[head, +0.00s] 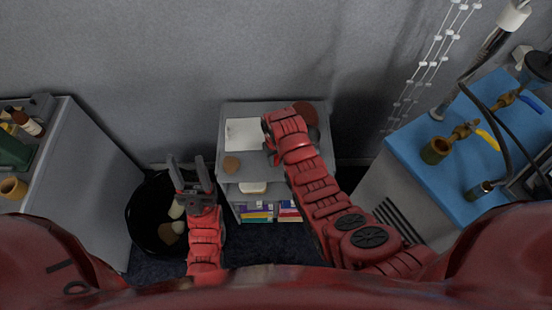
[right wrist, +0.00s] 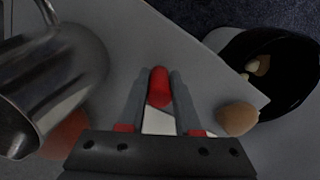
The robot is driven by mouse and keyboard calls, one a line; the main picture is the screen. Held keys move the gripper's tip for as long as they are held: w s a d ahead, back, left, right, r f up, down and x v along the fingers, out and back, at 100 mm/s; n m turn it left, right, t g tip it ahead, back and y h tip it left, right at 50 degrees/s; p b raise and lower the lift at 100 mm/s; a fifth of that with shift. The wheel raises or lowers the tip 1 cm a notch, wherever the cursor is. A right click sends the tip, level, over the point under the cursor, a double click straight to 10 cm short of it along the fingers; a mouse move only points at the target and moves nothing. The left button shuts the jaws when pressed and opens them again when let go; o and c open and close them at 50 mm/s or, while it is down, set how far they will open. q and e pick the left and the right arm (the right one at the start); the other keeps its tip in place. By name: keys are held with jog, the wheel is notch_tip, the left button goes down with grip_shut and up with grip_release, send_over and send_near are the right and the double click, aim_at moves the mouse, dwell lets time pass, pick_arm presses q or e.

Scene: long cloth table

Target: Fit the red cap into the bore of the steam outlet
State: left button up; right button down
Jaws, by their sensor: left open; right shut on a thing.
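The red cap (right wrist: 159,87) is between the two fingertips of my right gripper (right wrist: 158,92) in the right wrist view. My right gripper is shut on it, above the grey shelf unit; in the head view my right arm hides the cap. My left gripper (head: 189,172) is open and empty, above the black bin. On the blue-topped unit at the right are brass valve fittings, one with a round open end (head: 436,150). I cannot tell for certain which fitting is the steam outlet.
The grey shelf unit (head: 228,150) holds a white sheet (head: 243,133), a brown round piece (head: 231,164) and books below. A metal pitcher (right wrist: 65,75) stands close left in the right wrist view. The black bin (head: 145,210) is on the floor. Hoses cross the blue top (head: 455,200).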

jog(key=shift+f, duration=0.5)
jog(key=shift+f, duration=0.1)
jog(key=shift+f, duration=0.15)
jog(key=c, duration=0.6)
grip_release()
jog(key=shift+r, duration=0.25)
